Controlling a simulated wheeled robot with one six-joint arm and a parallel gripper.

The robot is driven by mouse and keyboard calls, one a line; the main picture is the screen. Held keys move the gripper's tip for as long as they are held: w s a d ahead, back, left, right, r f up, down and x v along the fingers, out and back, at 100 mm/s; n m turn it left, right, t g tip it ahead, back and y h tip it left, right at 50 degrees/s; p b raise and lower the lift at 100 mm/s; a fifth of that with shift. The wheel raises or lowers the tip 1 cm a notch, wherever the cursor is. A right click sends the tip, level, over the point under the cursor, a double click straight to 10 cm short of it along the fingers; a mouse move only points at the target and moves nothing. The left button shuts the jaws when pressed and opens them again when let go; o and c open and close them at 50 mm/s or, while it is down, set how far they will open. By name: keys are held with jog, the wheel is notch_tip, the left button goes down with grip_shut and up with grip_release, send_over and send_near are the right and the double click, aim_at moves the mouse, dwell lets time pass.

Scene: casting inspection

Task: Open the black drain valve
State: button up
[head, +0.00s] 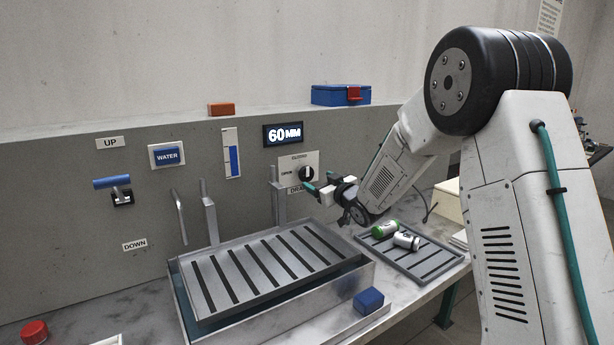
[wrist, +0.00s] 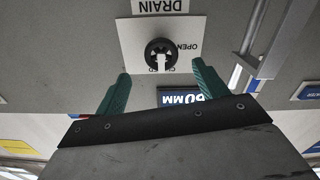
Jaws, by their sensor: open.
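The black drain valve (head: 306,173) is a round knob with a white pointer on a pale plate (head: 285,164) on the grey back panel. In the head view, the pointer stands upright toward the CLOSED label, with OPEN to the left. The wrist view shows the valve (wrist: 160,52) inverted, its pointer toward the partly hidden CLOSED label. My gripper (head: 320,183) is in front of the plate, slightly below the knob. In the wrist view, the green fingers of my gripper (wrist: 160,74) are spread, one either side of the knob's line, apart from it and empty.
A slatted metal tank (head: 190,299) with upright handles stands below left. A grey rack (head: 440,262) with a green can (head: 385,229) and a white can (head: 406,240) lies below my arm. A blue lever (head: 112,182), WATER button (head: 167,157) and 60MM display (head: 283,134) are on the panel.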

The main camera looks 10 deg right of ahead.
aim_at(308, 175)
jog(key=x, duration=0.8)
jog(key=shift+a, duration=0.15)
jog(key=c, duration=1)
